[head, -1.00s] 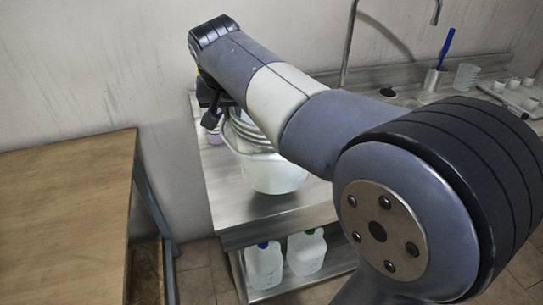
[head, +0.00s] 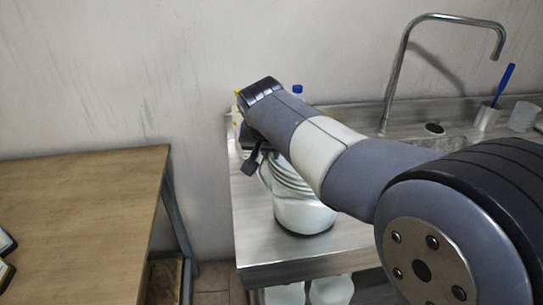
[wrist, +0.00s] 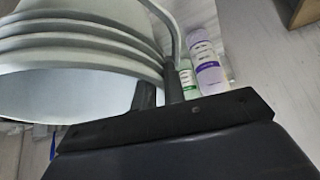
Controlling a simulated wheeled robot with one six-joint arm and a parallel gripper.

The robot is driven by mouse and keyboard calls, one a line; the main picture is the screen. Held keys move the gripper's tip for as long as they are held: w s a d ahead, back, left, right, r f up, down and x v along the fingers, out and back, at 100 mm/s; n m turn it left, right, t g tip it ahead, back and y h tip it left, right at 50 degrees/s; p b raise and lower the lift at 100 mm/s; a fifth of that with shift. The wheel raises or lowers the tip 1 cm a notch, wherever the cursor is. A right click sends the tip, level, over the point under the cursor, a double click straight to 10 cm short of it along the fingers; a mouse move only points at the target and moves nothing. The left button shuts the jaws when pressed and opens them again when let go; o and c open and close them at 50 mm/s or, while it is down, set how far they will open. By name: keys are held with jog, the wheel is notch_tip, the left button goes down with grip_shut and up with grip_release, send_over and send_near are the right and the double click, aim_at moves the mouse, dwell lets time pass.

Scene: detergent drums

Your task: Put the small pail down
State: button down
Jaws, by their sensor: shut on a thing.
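The small pail (head: 303,212) is white with a ribbed upper part. In the head view it is at or just above the steel counter (head: 262,245), near the front edge; I cannot tell whether its base touches. My arm hides part of its upper side. In the wrist view the pail (wrist: 70,75) fills the upper left, its ribbed wall and open mouth facing the camera. My gripper (wrist: 160,92) is shut at the pail's rim, where the grey handle (wrist: 168,35) passes; which part is pinched is unclear. In the head view my gripper (head: 254,164) is left of the pail.
A purple-labelled bottle (wrist: 208,68) and a green-labelled bottle (wrist: 187,76) stand close beyond my fingers. A blue-capped bottle (head: 298,90) is behind my arm. White jugs (head: 330,290) are on the lower shelf. A tap (head: 388,85) rises at the right. A wooden table (head: 80,215) is left.

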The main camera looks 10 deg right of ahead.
jog(key=shift+f, duration=0.4)
jog(key=shift+f, duration=0.25)
jog(key=c, duration=1.5)
grip_release()
jog(key=shift+r, duration=0.1)
jog(key=shift+r, duration=0.25)
jog(key=v, duration=1.1)
jog(key=shift+s+r, duration=0.25)
jog(key=shift+r, duration=0.1)
